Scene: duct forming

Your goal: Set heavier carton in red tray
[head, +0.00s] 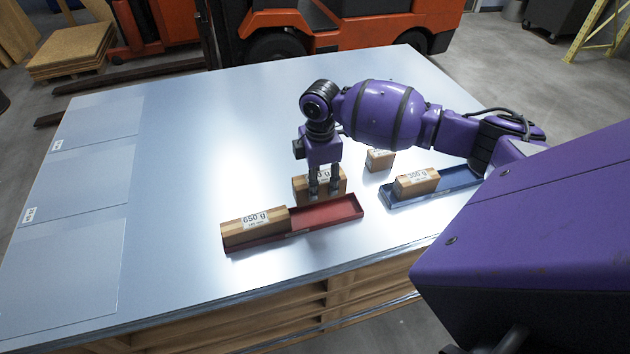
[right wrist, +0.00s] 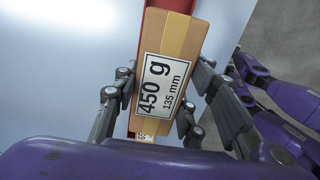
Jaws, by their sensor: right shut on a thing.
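The red tray (head: 330,213) lies near the table's front edge. A carton labelled 650 g (head: 255,226) sits in its left part, and its right part is bare. My right gripper (head: 323,190) is shut on a carton (head: 302,188) just behind the tray's right half; in the right wrist view this 450 g carton (right wrist: 172,75) is between the fingers, also marked 135 mm. I cannot tell whether it touches the table. Part of the red tray (right wrist: 152,28) shows beyond it.
A blue tray (head: 455,180) to the right holds a carton (head: 417,183) whose label seems to read 350 g. Another carton (head: 379,162) stands behind, its label partly hidden by my arm.

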